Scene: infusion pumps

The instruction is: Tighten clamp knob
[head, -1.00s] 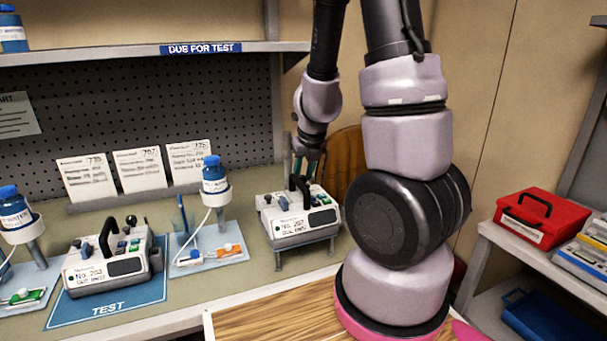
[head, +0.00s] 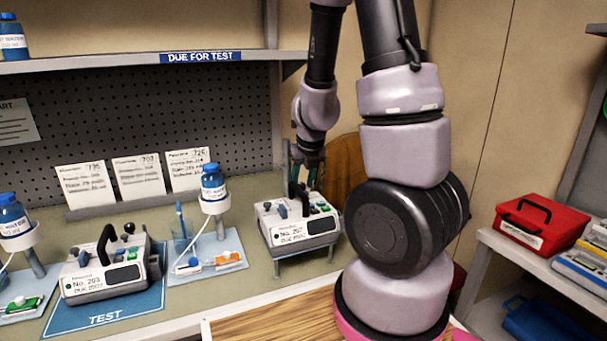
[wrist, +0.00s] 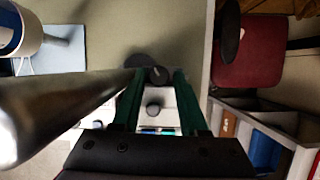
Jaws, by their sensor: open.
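An infusion pump (head: 297,226) with a white body, a dark display and a "No. 207"-like label stands on a small metal stand on the bench. My gripper (head: 303,188) points down over its rear, its green fingers apart. In the wrist view, a dark round knob (wrist: 158,75) lies between the open fingertips of my gripper (wrist: 158,78). I cannot tell whether either finger touches it. In the head view the gripper hides the rear knob.
Another pump (head: 100,276) sits on a blue TEST mat (head: 110,318) at left. A blue-capped bottle (head: 213,181) stands in a holder left of the stand. A red case (head: 541,223) lies on the right shelf. A wood-topped surface (head: 268,322) is in front.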

